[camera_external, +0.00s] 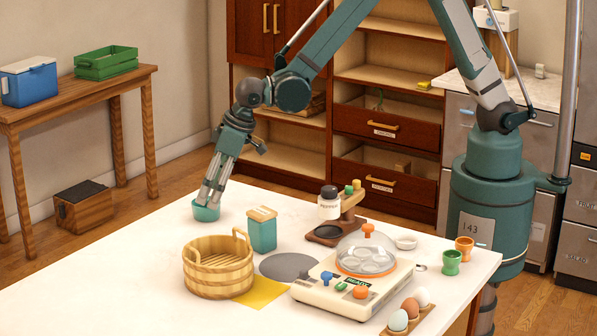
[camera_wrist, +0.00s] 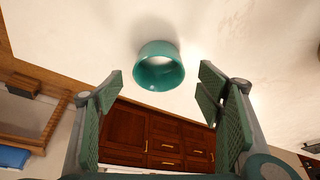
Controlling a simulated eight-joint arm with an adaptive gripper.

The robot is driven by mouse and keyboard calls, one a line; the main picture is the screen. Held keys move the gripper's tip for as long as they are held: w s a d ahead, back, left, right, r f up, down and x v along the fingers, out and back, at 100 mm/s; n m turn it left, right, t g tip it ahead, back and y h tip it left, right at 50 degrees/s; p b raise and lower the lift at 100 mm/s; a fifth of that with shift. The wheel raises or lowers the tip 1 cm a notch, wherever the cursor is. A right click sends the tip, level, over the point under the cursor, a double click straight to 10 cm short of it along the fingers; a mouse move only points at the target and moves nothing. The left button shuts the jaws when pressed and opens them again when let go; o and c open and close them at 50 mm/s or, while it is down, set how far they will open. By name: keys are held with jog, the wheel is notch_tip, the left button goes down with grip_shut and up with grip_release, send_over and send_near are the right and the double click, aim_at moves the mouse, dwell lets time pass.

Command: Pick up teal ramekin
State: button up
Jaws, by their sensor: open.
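The teal ramekin (camera_external: 206,212) stands on the white table near its far left edge. In the wrist view the ramekin (camera_wrist: 158,68) is at upper centre, its open mouth showing and nothing visible inside. My gripper (camera_external: 209,198) points steeply down at the ramekin, and its fingertips overlap the rim in the external view. In the wrist view my gripper (camera_wrist: 155,92) is open, with one green-padded finger on each side and the ramekin past the tips, roughly centred between them. I see no contact there.
A teal canister with a wooden lid (camera_external: 262,230) and a wooden tub (camera_external: 219,267) stand right of and nearer than the ramekin. A brown stand with a jar (camera_external: 329,208) and a domed egg cooker (camera_external: 356,275) are farther right. The table left of the tub is clear.

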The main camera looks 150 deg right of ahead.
aim_at(206, 204)
jog(key=shift+x, duration=2.4)
jog(key=shift+d, duration=0.1)
jog(key=shift+c, duration=0.6)
jog(key=c, duration=0.9)
